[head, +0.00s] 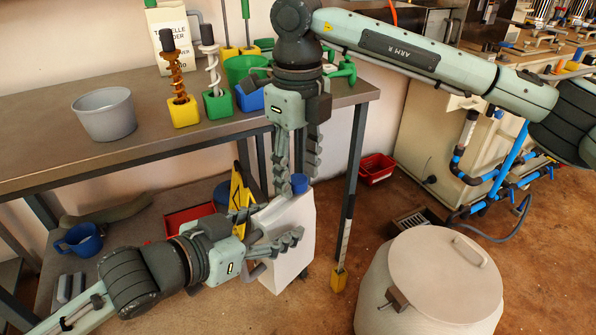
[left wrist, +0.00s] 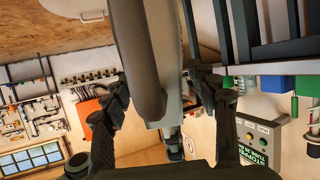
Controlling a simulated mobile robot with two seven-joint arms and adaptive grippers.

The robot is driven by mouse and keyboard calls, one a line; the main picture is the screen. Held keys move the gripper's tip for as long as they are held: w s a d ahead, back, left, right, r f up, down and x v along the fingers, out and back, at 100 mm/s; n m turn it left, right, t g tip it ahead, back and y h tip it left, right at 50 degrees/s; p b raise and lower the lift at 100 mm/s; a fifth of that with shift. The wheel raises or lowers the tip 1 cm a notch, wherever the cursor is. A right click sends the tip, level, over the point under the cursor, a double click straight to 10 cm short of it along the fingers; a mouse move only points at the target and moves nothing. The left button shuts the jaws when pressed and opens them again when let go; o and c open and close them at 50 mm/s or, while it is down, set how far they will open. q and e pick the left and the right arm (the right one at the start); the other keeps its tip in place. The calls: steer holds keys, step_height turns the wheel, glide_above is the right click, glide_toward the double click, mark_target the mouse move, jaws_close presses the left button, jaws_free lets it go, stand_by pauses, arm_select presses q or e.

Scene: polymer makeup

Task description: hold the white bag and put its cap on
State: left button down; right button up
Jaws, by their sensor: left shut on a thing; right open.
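The white bag (head: 289,247) is a boxy white container, upright beside the table's front edge. My left gripper (head: 274,228) is shut on it from the left. In the left wrist view the bag (left wrist: 165,118) shows between the fingers, pale and partly hidden. A blue cap (head: 299,184) is at the top of the bag. My right gripper (head: 298,176) points down, open, with its fingers on either side of the cap. I cannot tell whether the cap is seated on the bag's neck or whether the fingers touch it.
The metal table (head: 60,145) holds a grey bucket (head: 105,114) and several colored stands. A large lidded drum (head: 440,270) stands on the floor to the right. A red tray (head: 376,168) lies behind. A blue mug (head: 80,240) is on the lower shelf.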

step_height(320, 180, up, 4)
steer(key=shift+r, duration=0.1)
steer(key=shift+c, duration=0.3)
steer(key=r+n, duration=0.1)
steer(key=n, duration=0.3)
steer(key=shift+r, duration=0.4)
steer(key=n, duration=0.1)
steer(key=r+n, duration=0.1)
steer(key=n, duration=0.3)
steer(key=shift+r, duration=0.3)
steer(key=shift+f, duration=4)
